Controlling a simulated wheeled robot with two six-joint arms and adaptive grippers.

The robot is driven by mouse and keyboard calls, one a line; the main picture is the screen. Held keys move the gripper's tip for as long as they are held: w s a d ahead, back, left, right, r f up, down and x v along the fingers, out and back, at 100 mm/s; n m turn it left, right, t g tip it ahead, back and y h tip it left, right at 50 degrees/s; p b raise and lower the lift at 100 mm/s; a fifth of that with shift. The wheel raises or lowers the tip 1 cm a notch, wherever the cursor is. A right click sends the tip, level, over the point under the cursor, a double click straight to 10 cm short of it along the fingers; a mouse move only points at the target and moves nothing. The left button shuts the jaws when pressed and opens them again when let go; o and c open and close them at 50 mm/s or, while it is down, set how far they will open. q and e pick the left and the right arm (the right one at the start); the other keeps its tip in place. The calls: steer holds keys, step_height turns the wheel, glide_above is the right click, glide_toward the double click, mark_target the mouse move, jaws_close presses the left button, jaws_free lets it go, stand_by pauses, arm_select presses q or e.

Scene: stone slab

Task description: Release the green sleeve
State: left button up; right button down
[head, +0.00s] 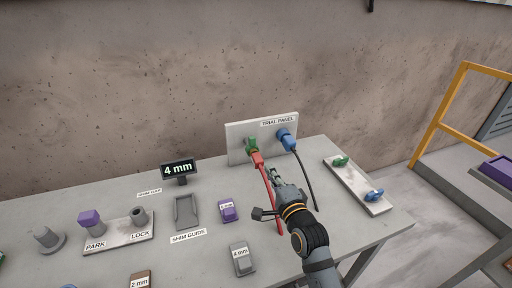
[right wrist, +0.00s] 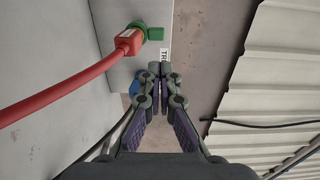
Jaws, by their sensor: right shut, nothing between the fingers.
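The green sleeve (head: 252,144) is on the front of the trial panel (head: 240,129), around the socket end of a red plug (head: 257,159) with a red cable. In the right wrist view the green sleeve (right wrist: 136,27) has a tab sticking out to the right, and the red plug (right wrist: 127,42) sits against it. My right gripper (head: 272,173) is shut and empty, in front of the panel and just right of the red cable. In the right wrist view its fingertips (right wrist: 160,70) are together, apart from the sleeve and plug. My left gripper is out of view.
A blue connector (head: 287,140) with a black cable is on the panel's right side. A plate (head: 350,180) with green and blue pieces lies to the right. A 4 mm sign (head: 179,168), shim guide (head: 186,212) and labelled blocks stand to the left on the slab.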

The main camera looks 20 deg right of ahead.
mark_target(253, 142)
steer(key=w, duration=0.4)
steer(key=w+p, duration=0.1)
steer(key=w, duration=0.3)
steer(key=w+p, duration=0.1)
steer(key=w, duration=0.3)
steer(key=shift+w+a, duration=0.25)
steer(key=shift+w, duration=0.6)
steer(key=shift+w, duration=0.1)
steer(key=w, duration=0.2)
steer(key=shift+w, duration=0.3)
steer(key=shift+s, duration=0.1)
steer(key=shift+a+p, duration=0.1)
steer(key=shift+p, duration=0.2)
